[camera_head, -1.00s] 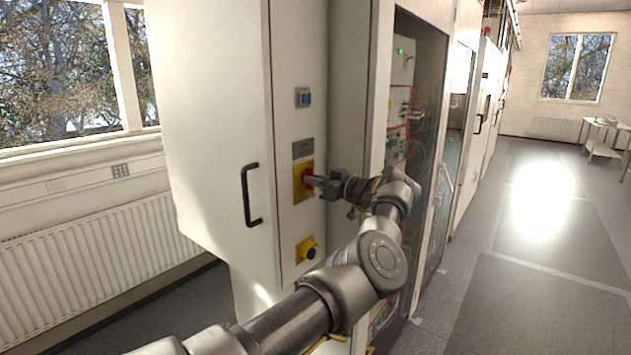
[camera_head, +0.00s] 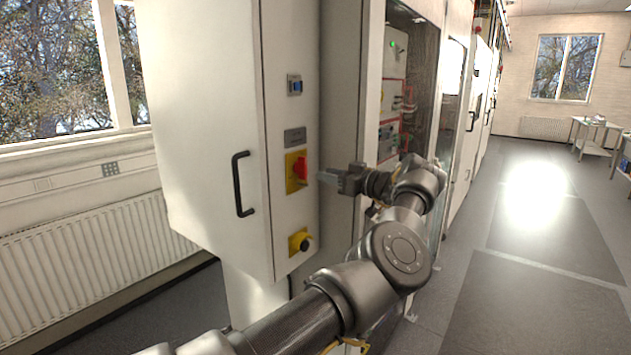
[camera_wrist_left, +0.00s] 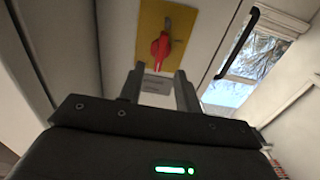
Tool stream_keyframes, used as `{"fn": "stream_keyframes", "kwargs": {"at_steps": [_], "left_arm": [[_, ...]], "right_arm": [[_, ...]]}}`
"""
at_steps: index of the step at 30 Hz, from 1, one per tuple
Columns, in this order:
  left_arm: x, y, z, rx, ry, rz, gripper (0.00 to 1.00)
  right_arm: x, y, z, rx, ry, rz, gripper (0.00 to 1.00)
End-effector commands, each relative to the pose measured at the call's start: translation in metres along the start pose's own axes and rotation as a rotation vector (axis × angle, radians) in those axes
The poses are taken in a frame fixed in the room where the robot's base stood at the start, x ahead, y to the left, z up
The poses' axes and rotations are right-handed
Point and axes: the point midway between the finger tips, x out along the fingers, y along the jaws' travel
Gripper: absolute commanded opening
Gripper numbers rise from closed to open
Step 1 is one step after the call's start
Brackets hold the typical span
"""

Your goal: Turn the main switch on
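The main switch (camera_head: 299,168) is a red rotary handle on a yellow plate, on the narrow side of the white cabinet. Its handle looks roughly upright in the head view. The switch also shows in the left wrist view (camera_wrist_left: 160,47), beyond the fingers, with the handle slightly tilted. My left gripper (camera_head: 326,177) is just right of the switch, apart from it and pointing at it. In the left wrist view its two fingers (camera_wrist_left: 160,85) are spread with nothing between them. My right gripper is in neither view.
A blue button (camera_head: 296,86) sits above the switch and a black knob on yellow (camera_head: 301,242) below. A black door handle (camera_head: 240,184) sticks out at left. An open rack with wiring (camera_head: 393,95) stands behind my left arm.

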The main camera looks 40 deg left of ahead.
Motion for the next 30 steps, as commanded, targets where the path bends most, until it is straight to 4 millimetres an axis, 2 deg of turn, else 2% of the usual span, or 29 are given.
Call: {"fn": "stream_keyframes", "kwargs": {"at_steps": [1, 3, 9, 25, 28, 30], "left_arm": [[-0.009, 0.0, 0.003, -0.002, -0.001, 0.003, 0.34], [-0.019, 0.0, 0.002, -0.002, -0.002, 0.001, 0.34], [-0.033, 0.0, 0.0, 0.0, 0.0, -0.001, 0.34], [-0.034, 0.0, 0.0, 0.0, 0.001, -0.001, 0.34], [-0.031, 0.003, 0.013, 0.002, 0.007, 0.008, 0.34], [-0.025, 0.01, 0.036, 0.003, 0.022, 0.026, 0.34]], "right_arm": [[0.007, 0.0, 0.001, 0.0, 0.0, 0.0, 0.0], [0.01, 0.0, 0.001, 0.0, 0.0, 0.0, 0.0], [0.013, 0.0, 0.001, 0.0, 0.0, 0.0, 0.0], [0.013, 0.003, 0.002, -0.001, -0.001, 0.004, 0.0], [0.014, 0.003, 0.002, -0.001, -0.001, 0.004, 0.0], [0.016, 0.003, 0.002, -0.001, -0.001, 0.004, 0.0]]}}
